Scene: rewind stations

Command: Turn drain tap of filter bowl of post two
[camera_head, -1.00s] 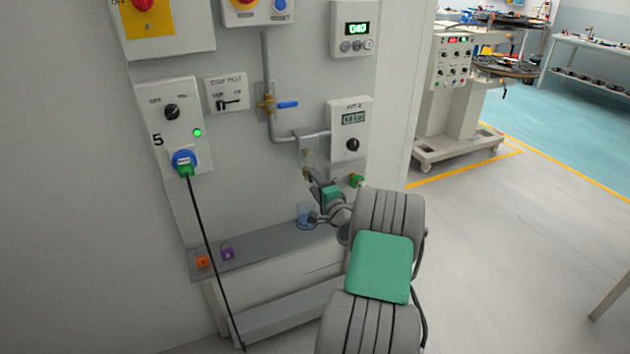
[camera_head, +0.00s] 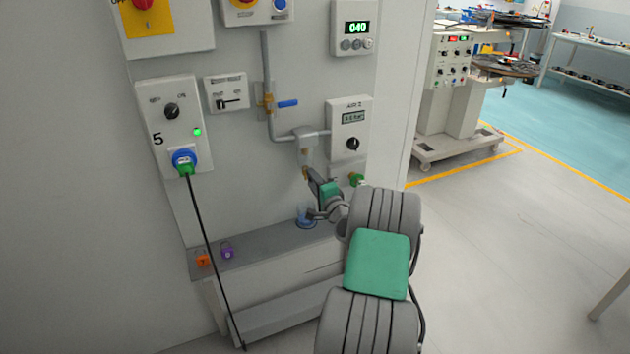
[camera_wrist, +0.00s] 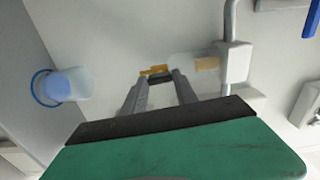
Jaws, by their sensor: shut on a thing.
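The filter bowl (camera_head: 307,155) hangs under the grey air pipe on the wall panel, left of the AIR 2 box (camera_head: 349,128). A small brass drain tap (camera_head: 306,174) shows below it, partly covered by my gripper (camera_head: 311,173). In the wrist view, my gripper (camera_wrist: 157,76) has its two fingers reaching to a yellow-brass piece, which I take for the drain tap (camera_wrist: 155,70). The fingers are shut on it. The exact grip is small and partly hidden by the fingers.
A blue-rimmed clear cup (camera_head: 306,217) stands on the ledge (camera_head: 270,245) below the tap; it also shows in the wrist view (camera_wrist: 62,86). Orange (camera_head: 203,259) and purple (camera_head: 228,252) padlocks sit left on the ledge. A blue-handled valve (camera_head: 287,104) is above. A black cable (camera_head: 205,240) hangs left.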

